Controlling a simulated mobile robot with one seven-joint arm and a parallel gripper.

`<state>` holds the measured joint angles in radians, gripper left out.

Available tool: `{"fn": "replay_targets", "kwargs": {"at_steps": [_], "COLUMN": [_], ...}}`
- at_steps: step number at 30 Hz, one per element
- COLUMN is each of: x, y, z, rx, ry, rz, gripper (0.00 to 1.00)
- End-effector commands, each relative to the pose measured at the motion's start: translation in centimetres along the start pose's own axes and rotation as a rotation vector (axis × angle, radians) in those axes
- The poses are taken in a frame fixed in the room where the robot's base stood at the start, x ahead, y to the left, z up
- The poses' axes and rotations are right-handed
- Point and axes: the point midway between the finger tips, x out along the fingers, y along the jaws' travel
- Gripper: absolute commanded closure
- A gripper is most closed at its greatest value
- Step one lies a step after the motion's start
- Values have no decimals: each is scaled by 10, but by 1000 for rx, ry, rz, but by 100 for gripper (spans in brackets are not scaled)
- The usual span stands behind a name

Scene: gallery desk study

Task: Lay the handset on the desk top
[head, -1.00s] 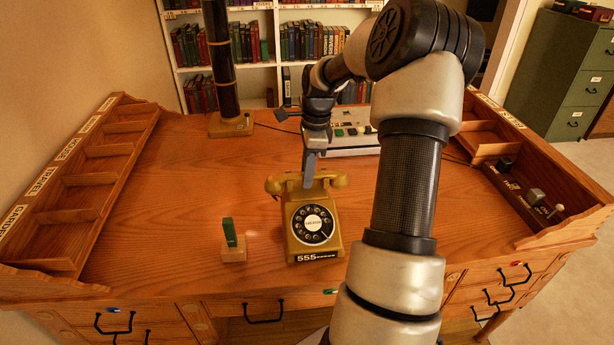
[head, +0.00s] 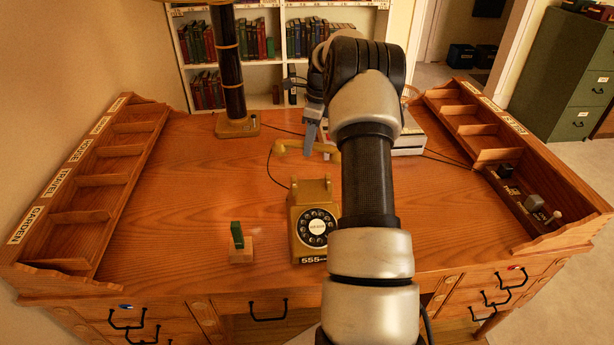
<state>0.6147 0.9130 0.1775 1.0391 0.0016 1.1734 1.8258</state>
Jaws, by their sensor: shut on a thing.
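The yellow handset (head: 291,145) is in my gripper (head: 309,143), off the telephone and behind it in the head view. My gripper is shut on the handset near its middle. My arm hides part of its right end. I cannot tell whether the handset touches the desk top (head: 200,175) or hangs just above it. The yellow rotary telephone (head: 305,200) stands on the desk with its cradle empty. A dark cord runs from the handset down to the telephone's left side. My arm covers the telephone's right edge.
A green stamp-like piece on a wooden block (head: 241,254) stands left of the telephone. A dark lamp post (head: 236,122) and a pale machine (head: 408,142) stand at the back. Compartment racks line both sides. The desk's left middle is clear.

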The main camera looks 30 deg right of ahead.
Motion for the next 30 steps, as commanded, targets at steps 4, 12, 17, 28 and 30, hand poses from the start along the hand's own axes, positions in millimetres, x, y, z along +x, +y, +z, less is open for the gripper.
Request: {"fn": "replay_targets", "kwargs": {"at_steps": [4, 12, 17, 28, 30], "x": [18, 49, 79, 123, 126], "y": [-20, -27, -27, -28, -28], "z": [8, 7, 3, -3, -4], "rx": [55, 80, 80, 80, 80], "ry": [15, 23, 22, 22, 21], "rz": [-17, -23, -22, -24, -26], "gripper": [100, 100, 100, 100, 100]}}
